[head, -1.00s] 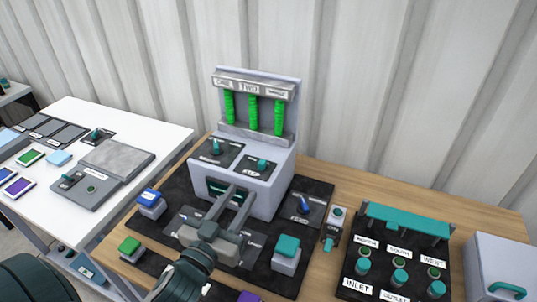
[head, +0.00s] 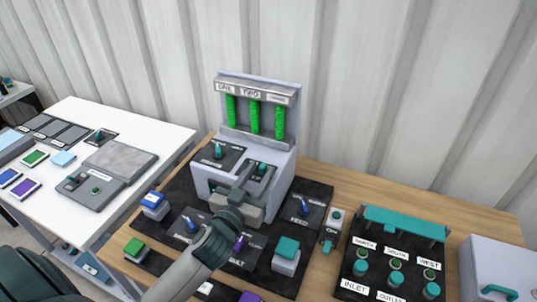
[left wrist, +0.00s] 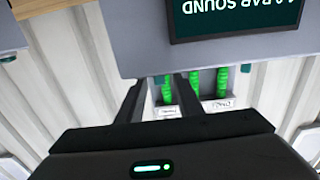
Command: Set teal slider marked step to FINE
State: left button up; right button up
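Two teal levers stand on dark plates on top of the grey console (head: 277,190): a left one (head: 217,152) and a right one (head: 261,168). Their labels are too small to read surely, so I cannot tell which is the step slider. My left gripper (head: 255,172) reaches over the console's front with its fingers apart, at the right lever and partly covering its plate. Whether they touch the lever is unclear. The fingers also show apart in the left wrist view (left wrist: 157,98), with no clearly held thing between them. My right gripper is not in view.
Three green columns (head: 254,117) rise at the console's back. A valve panel (head: 392,266) stands right, a white table (head: 140,133) left.

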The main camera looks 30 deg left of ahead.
aim_at(264, 164)
pick_arm(q)
jog(key=w, duration=0.3)
jog(key=w+p, duration=0.1)
jog(key=w, duration=0.2)
jog(key=shift+w+a, duration=0.2)
jog(key=shift+w, duration=0.15)
grip_shut()
